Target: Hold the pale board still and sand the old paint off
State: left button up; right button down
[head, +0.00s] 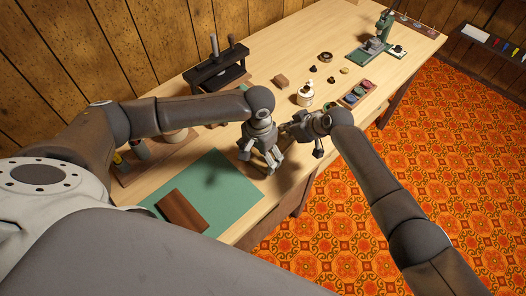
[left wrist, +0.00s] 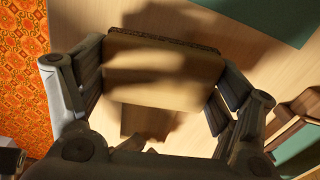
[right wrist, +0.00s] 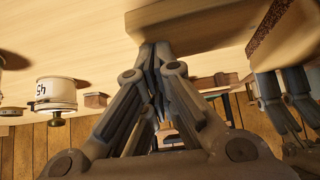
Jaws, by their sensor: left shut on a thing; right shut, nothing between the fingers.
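My left gripper (head: 266,160) is shut on a tan block with a dark, grainy face (left wrist: 165,72), which looks like a sanding block, above the table. The same block shows at the upper right of the right wrist view (right wrist: 290,28). A pale board (right wrist: 190,25) lies on the table in the right wrist view. My right gripper (head: 285,129) is shut and empty, its tips (right wrist: 154,48) at the board's edge; I cannot tell whether they touch it. In the left wrist view the board (left wrist: 146,119) is partly hidden below the block. I cannot make out paint on it.
A green mat (head: 225,183) with a dark brown board (head: 183,212) lies at the table's near end. A white bottle (head: 305,95), a small brown block (head: 281,80) and a colour tray (head: 357,93) stand beyond the grippers. A black press (head: 217,66) is by the wall.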

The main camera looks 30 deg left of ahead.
pick_arm(q)
jog(key=shift+f, duration=0.15)
jog(key=shift+w+d, duration=0.1)
jog(key=shift+w, duration=0.3)
jog(key=shift+c, duration=0.4)
pick_arm(e)
jog(key=shift+s, duration=0.15)
pick_arm(q)
jog(key=shift+w+d, duration=0.15)
jog(key=shift+w, duration=0.55)
jog(key=shift+s, duration=0.15)
jog(key=shift+s+a, duration=0.15)
jog(key=shift+s, duration=0.45)
jog(key=shift+s+a, duration=0.15)
jog(key=shift+s, duration=0.4)
